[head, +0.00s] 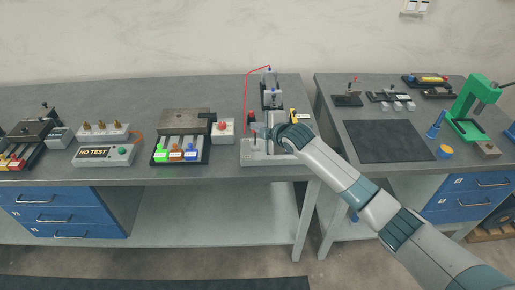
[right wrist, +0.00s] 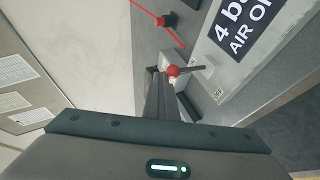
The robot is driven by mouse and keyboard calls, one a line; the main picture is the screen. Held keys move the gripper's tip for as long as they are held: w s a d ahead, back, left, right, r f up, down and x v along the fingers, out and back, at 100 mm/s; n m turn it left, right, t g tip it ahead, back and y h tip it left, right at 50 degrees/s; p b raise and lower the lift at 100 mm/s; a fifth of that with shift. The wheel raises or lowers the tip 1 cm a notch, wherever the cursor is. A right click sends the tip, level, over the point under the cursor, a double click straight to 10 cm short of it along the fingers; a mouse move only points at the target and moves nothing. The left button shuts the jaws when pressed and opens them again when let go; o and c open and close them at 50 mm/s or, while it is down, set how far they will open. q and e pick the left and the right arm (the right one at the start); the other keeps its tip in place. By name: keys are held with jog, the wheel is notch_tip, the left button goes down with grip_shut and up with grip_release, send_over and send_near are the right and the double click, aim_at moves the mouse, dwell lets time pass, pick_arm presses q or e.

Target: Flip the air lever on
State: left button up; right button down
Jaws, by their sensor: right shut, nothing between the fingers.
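The air lever shows in the right wrist view as a red ball knob (right wrist: 173,71) on a thin metal stem, mounted on a grey block marked "4 bar AIR ON" (right wrist: 243,32). A small OFF label (right wrist: 218,94) is on the block below the stem. My right gripper (right wrist: 162,78) is shut and empty; its fingertips are right at the knob, and I cannot tell whether they touch it. In the head view my right gripper (head: 264,131) is over the grey press station (head: 262,158) and hides part of it. My left gripper is not in view.
A second red knob (right wrist: 168,20) and a red line show near the lever. In the head view, a red button box (head: 223,130) and a fixture with coloured blocks (head: 180,150) stand left of the station. A dark mat (head: 388,141) lies on the right bench.

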jog(key=shift+w+g, duration=0.6)
jog(key=shift+w, duration=0.3)
jog(key=shift+w+f+b, duration=0.2)
jog(key=shift+w+b, duration=0.1)
jog(key=shift+b, duration=0.15)
jog(key=shift+w+a+b, duration=0.1)
jog(key=shift+w+b, duration=0.3)
jog(key=shift+w, duration=0.15)
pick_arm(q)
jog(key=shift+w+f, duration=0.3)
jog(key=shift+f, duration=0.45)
pick_arm(e)
jog(key=shift+r, duration=0.1)
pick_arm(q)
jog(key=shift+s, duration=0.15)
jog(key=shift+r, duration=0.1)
pick_arm(e)
jog(key=shift+r, duration=0.15)
pick_arm(q)
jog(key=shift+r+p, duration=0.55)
jog(key=shift+p, duration=0.15)
pick_arm(e)
jog(key=shift+r, duration=0.65)
